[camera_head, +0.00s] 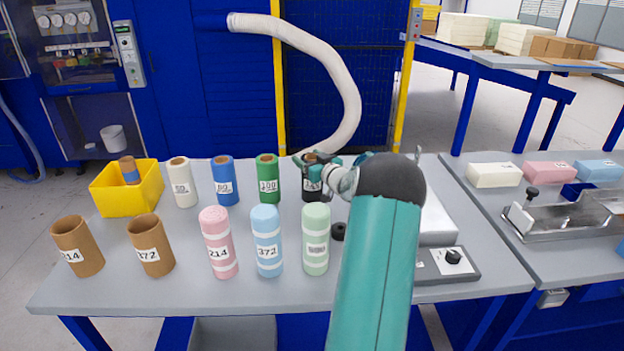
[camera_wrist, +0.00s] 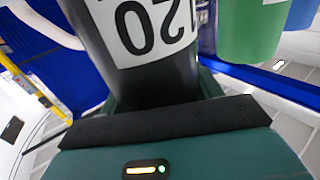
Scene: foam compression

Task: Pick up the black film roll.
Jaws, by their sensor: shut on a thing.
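The black film roll (camera_head: 311,189) stands at the back of the grey table in the head view, at the right end of the back row of rolls. It carries a white label, and its brown core shows at the top. My gripper (camera_head: 318,165) is at the upper part of the roll and is shut on it. In the wrist view the black roll (camera_wrist: 160,75) fills the upper middle, with its label showing "20" upside down. My gripper's teal body (camera_wrist: 180,150) is close against it. The fingertips are mostly hidden. I cannot tell whether the roll is clear of the table.
The green roll (camera_head: 268,180) stands just left of the black one, then the blue (camera_head: 224,182) and white (camera_head: 182,184) rolls. Pink (camera_head: 219,243), light blue (camera_head: 267,242) and pale green (camera_head: 316,240) rolls stand in front. A yellow bin (camera_head: 124,200) is at the left.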

